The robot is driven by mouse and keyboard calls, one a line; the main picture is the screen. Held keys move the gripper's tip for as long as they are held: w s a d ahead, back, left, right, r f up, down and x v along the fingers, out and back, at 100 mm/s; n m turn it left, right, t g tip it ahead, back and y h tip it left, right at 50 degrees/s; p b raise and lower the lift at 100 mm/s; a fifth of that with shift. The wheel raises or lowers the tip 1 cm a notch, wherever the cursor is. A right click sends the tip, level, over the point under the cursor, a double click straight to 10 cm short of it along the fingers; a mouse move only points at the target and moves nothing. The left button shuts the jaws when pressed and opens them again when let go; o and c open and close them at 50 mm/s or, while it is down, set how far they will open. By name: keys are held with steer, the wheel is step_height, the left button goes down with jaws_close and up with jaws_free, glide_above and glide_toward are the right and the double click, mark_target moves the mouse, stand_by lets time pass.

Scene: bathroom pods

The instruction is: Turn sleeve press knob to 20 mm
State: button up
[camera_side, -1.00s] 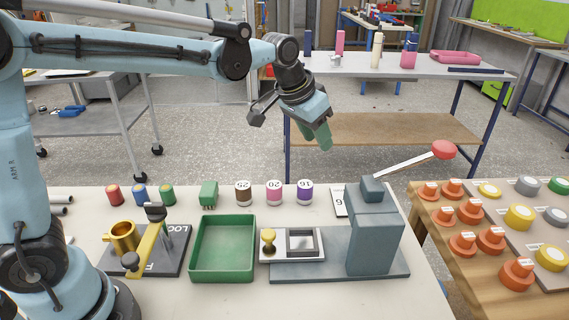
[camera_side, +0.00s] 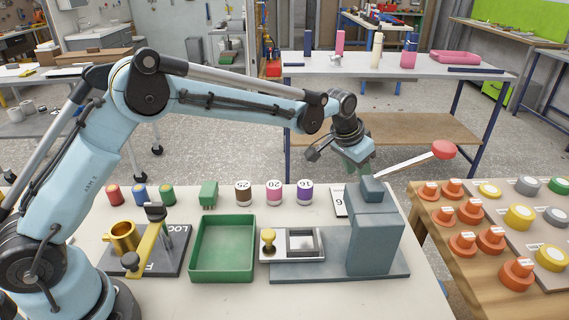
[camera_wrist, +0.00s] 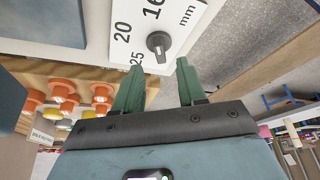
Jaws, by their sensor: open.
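The sleeve press (camera_side: 375,238) is a grey block on a base plate with a red-tipped lever (camera_side: 445,150). Its white dial plate (camera_side: 339,203) shows partly behind the press in the side view. In the wrist view the dial plate (camera_wrist: 128,45) bears 16, 20, 25 and "mm". The dark round knob (camera_wrist: 158,43) sits on it; I cannot tell which number its mark points to. My gripper (camera_wrist: 160,70) has two green fingers, apart and empty, with the knob just beyond the gap between the tips. In the side view my gripper (camera_side: 360,165) is above and behind the press, its fingertips partly hidden.
A green tray (camera_side: 222,275), a lock fixture with a brass cup (camera_side: 123,238), and a row of labelled cylinders (camera_side: 275,193) stand left of the press. Orange and yellow pieces (camera_side: 490,240) fill the wooden table at right.

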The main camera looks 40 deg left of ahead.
steer(key=shift+x, duration=2.55)
jaws_close()
